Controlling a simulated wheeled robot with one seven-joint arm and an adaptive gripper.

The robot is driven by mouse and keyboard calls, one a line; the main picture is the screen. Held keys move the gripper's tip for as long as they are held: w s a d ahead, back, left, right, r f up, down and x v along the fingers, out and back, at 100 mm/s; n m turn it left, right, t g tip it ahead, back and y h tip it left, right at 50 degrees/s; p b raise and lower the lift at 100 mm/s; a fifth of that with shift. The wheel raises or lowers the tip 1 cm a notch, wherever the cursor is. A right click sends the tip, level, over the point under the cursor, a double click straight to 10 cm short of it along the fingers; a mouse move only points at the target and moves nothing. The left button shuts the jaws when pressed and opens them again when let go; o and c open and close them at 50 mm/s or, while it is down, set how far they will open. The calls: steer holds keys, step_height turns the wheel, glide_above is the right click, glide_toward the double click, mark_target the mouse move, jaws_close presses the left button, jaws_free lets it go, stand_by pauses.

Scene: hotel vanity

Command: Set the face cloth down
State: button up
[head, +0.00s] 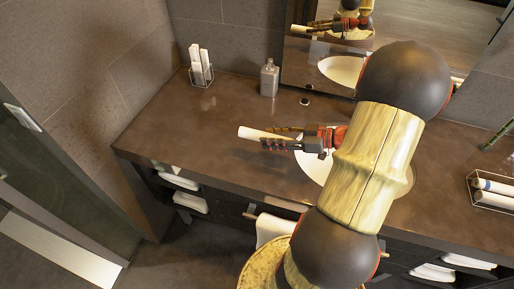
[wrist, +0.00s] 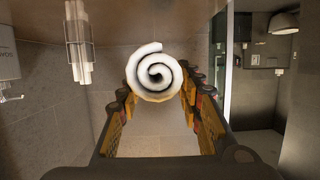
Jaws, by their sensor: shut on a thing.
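The face cloth (head: 260,135) is a white roll held in my gripper (head: 282,139) above the brown counter (head: 200,120), left of the round basin. In the wrist view the roll (wrist: 155,72) shows end-on as a spiral, between the two finger pads of my gripper (wrist: 158,92). The fingers are shut on its sides. In the head view the roll's left end sticks out past the fingertips. I cannot tell exactly how high it is above the counter.
A wire holder with white rolls (head: 200,66) stands at the back left. A grey bottle (head: 269,78) stands by the mirror (head: 300,65). The white basin (head: 312,165) lies partly under my arm. Another wire basket (head: 492,190) is at the right. The counter's left part is clear.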

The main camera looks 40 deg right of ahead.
steer(key=w+f, duration=0.1)
steer(key=f, duration=0.1)
steer(key=w+f+b, duration=0.1)
steer(key=w, duration=0.1)
steer(key=w+a+f+b, duration=0.1)
steer(key=f, duration=0.1)
steer(key=shift+w+f, duration=0.2)
steer(key=shift+f, duration=0.1)
steer(key=f+b, duration=0.1)
steer(key=f, duration=0.1)
steer(key=f+b, duration=0.1)
steer(key=shift+w+f+b, duration=0.25)
steer(key=shift+f+b, duration=0.05)
steer(key=shift+b, duration=0.05)
steer(key=shift+r, duration=0.1)
steer(key=o, duration=1.1)
steer(key=shift+c, duration=0.2)
